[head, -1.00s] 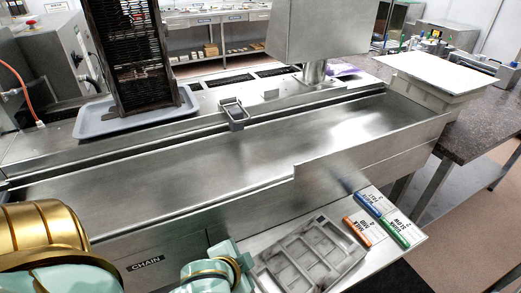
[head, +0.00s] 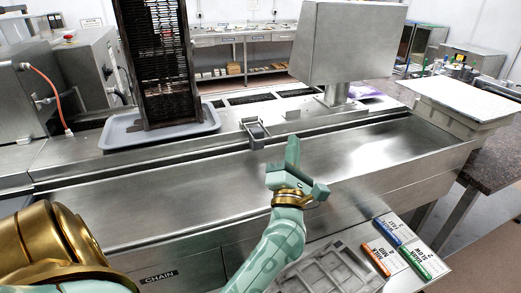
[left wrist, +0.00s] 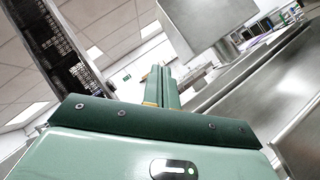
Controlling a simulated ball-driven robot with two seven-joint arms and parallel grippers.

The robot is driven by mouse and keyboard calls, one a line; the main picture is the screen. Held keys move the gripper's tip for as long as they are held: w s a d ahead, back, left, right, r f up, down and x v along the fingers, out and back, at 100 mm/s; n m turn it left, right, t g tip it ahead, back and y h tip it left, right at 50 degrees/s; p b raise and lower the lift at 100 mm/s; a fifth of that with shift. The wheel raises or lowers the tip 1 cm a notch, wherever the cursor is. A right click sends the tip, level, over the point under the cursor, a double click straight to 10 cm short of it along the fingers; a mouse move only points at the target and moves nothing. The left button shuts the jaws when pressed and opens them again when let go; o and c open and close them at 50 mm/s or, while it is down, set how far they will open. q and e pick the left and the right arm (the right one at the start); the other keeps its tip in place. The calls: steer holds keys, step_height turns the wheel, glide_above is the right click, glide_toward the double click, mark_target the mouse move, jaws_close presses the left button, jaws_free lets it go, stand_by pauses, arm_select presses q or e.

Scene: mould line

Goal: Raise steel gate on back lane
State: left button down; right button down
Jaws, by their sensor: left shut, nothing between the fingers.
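The steel gate (head: 254,131), a small grey metal piece with a loop-like top, sits at the back lane (head: 215,155), a narrow dark slot along the rear of the steel trough. My left gripper (head: 292,143) is over the trough, just right of the gate and nearer to me, apart from it in the picture. Its fingers point up and are shut with nothing between them. In the left wrist view the shut fingers (left wrist: 160,85) stand in the middle; I cannot make out the gate there. My right gripper is not in view.
A dark slatted tower (head: 155,60) stands on a grey tray (head: 120,138) at back left. A steel box on a post (head: 345,45) stands behind the lane to the right. The trough floor is bare.

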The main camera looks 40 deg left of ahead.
arm_select(q)
steer(key=w+a+f+n+g+y, duration=0.1)
steer(key=a+f+n+g, duration=0.5)
steer(key=n+g, duration=0.6)
step_height(320, 180, down, 3)
steer(key=n, duration=0.5)
steer(key=shift+w+a, duration=0.15)
steer(key=shift+a, duration=0.15)
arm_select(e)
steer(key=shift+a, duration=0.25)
arm_select(q)
steer(key=shift+a+r, duration=0.1)
steer(key=shift+r, duration=0.05)
